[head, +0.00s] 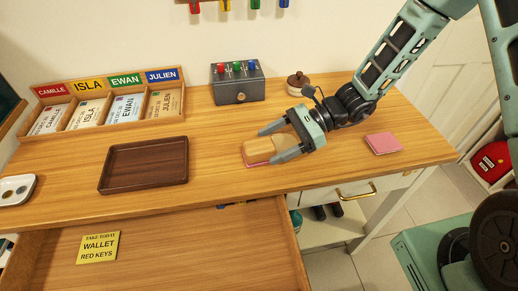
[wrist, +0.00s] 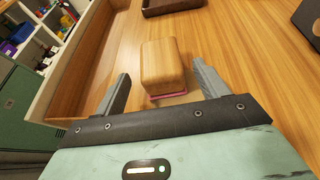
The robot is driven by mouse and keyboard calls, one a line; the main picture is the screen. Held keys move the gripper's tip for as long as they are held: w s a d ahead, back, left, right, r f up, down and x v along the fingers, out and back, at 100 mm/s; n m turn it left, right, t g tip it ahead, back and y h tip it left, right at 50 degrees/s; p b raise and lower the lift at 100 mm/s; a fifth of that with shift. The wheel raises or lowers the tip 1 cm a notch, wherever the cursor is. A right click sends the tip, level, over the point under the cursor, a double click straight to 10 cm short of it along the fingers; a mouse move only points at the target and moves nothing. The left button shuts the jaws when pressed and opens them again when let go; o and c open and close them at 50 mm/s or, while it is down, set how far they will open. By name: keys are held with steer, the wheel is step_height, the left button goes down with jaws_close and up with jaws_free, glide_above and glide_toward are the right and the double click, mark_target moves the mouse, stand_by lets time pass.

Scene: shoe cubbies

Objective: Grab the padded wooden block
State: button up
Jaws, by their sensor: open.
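The padded wooden block (head: 256,150) lies on the desk top near the front edge, with a pink pad along its underside. My gripper (head: 275,141) is low at the desk, pointing left, with its fingers open on either side of the block. In the wrist view the block (wrist: 163,65) lies between and partly beyond the fingertips of the gripper (wrist: 160,82). Part of the block's near end is hidden in the head view by the gripper.
A dark wooden tray (head: 145,164) lies to the left. A pink pad (head: 384,143) lies to the right. A grey switch box (head: 238,83), a small lidded pot (head: 298,82) and a card rack (head: 105,105) stand at the back. An open drawer (head: 160,262) sticks out below the front edge.

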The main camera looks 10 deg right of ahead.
mark_target(244, 156)
steer(key=x, duration=0.4)
steer(key=shift+w+a, duration=0.1)
steer(key=c, duration=1)
steer(key=shift+c, duration=0.2)
steer(key=shift+r, duration=0.15)
